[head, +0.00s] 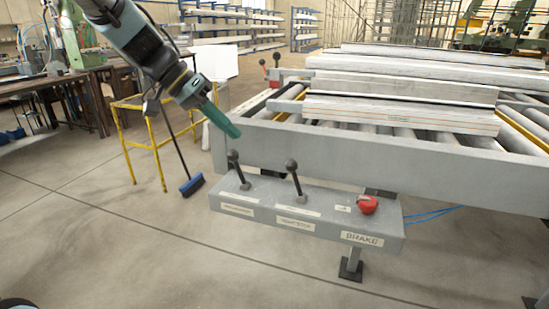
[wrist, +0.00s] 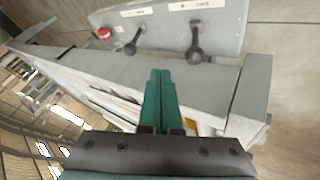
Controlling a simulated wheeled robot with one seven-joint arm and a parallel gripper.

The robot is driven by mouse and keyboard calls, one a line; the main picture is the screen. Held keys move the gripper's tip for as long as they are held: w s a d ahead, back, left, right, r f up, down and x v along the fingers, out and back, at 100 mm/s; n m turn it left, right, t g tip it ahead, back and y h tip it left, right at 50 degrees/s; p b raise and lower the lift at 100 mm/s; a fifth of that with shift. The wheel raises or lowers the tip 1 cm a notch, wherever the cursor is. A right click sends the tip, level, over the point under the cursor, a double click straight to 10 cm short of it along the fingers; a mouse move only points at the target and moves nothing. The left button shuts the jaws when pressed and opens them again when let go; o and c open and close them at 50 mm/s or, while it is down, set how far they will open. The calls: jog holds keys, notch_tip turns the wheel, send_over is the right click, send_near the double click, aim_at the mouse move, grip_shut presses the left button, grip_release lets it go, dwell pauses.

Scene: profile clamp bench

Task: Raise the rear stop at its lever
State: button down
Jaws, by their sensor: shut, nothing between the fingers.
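A grey control panel (head: 262,196) on the front of the roller bench carries two black ball-topped levers. The left lever (head: 237,168) and the middle lever (head: 296,180) both lean slightly left. The labels under them are too small to read surely, so I cannot tell which is the rear stop's. In the wrist view the left lever (wrist: 195,42) is at the right and the middle lever (wrist: 132,41) is nearer the centre. My gripper (head: 236,133), with green fingers, is shut and empty above and behind the left lever, apart from it. The fingers also show in the wrist view (wrist: 160,73).
A red mushroom knob (head: 367,204) sits on the panel's right end, above the label BRAKE. The bench's grey side beam (head: 300,147) runs just behind the levers. Long profiles (head: 400,108) lie on the rollers. A yellow stand (head: 155,145) and a blue broom (head: 191,184) stand left.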

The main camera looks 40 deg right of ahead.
aim_at(295, 181)
jog(key=p+x, duration=0.2)
jog(key=x, duration=0.7)
jog(key=shift+s+f, duration=0.1)
jog(key=shift+f, duration=0.1)
jog(key=shift+s+d+r+p, duration=0.2)
jog(key=shift+s+d+p, duration=0.1)
jog(key=shift+s, duration=0.25)
jog(key=shift+s+d+r+p, duration=0.15)
jog(key=shift+s+r+p, duration=0.1)
jog(key=shift+s, duration=0.3)
jog(key=shift+s+d+f, duration=0.1)
jog(key=shift+s+d, duration=0.2)
jog(key=shift+s, duration=0.3)
